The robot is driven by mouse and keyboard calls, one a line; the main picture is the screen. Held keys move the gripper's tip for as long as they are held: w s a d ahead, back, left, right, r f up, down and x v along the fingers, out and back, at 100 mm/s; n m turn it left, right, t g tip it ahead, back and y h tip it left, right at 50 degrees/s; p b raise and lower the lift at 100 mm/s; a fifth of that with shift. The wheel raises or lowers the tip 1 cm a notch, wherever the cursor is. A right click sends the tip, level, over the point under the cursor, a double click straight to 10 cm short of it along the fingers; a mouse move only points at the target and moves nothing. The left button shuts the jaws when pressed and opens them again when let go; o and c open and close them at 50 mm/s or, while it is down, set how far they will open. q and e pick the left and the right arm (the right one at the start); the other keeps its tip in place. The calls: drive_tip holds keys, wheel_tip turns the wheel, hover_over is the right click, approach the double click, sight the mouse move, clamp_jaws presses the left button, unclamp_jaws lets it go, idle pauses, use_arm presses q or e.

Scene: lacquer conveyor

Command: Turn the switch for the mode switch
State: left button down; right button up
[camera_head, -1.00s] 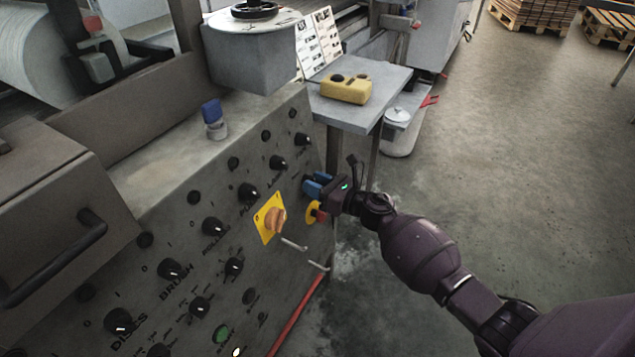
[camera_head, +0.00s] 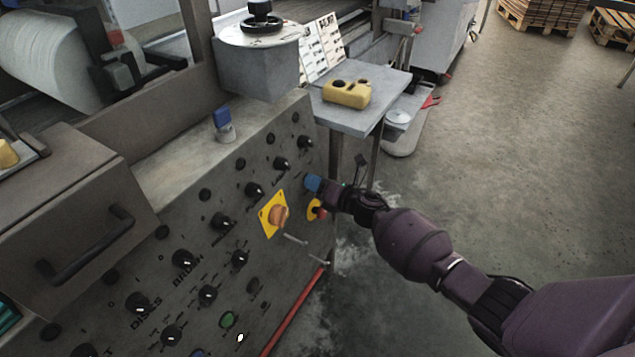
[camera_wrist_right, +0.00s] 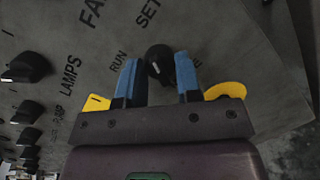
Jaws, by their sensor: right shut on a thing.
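The mode switch is a small black knob (camera_wrist_right: 157,56) on the grey control panel, with RUN and SET lettering around it in the right wrist view. My right gripper (camera_wrist_right: 157,76) has its blue fingers on either side of this knob and is shut on it. In the head view my right gripper (camera_head: 313,184) is at the panel's right edge, and its fingers hide the knob. My left gripper is not in view.
The panel carries several other black knobs (camera_head: 223,221), an orange rotary handle (camera_head: 278,215) on a yellow plate, and a red-and-yellow button (camera_head: 318,209) just below my right gripper. Metal rods (camera_head: 295,239) stick out below. A grey side table (camera_head: 360,120) bears a yellow box (camera_head: 347,93).

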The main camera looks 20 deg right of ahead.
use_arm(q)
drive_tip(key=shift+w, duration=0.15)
use_arm(e)
drive_tip(key=o, duration=0.9)
drive_tip(key=shift+s+d, duration=0.25)
drive_tip(key=shift+s, duration=0.2)
use_arm(q)
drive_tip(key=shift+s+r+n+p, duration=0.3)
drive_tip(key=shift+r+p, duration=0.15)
drive_tip(key=shift+p, duration=0.6)
use_arm(e)
drive_tip(key=v, duration=1)
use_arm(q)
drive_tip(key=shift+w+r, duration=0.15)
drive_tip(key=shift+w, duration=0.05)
